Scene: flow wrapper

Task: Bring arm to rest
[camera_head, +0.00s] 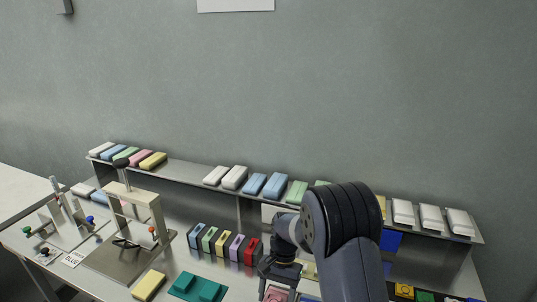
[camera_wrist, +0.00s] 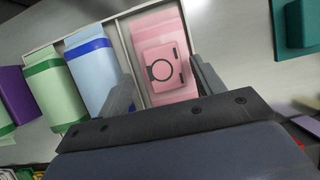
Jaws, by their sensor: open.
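My gripper (camera_head: 283,272) is low over the front of the bench in the head view, and my own arm hides much of what lies to its right. In the wrist view my gripper (camera_wrist: 162,70) is open, its two fingers spread. A pink pack (camera_wrist: 165,60) with a dark printed outline shows beyond and between the fingers, in a compartment of a pale tray (camera_wrist: 112,50). I cannot tell whether the fingers touch it. A blue pack (camera_wrist: 92,75) and a green pack (camera_wrist: 55,95) lie to its left.
A metal shelf (camera_head: 190,171) with several coloured packs runs along the wall. A clamp-like press (camera_head: 140,205) stands at the left. A teal block (camera_head: 198,287) and a yellow pack (camera_head: 149,285) lie at the front. Several upright coloured packs (camera_head: 222,243) stand left of my gripper.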

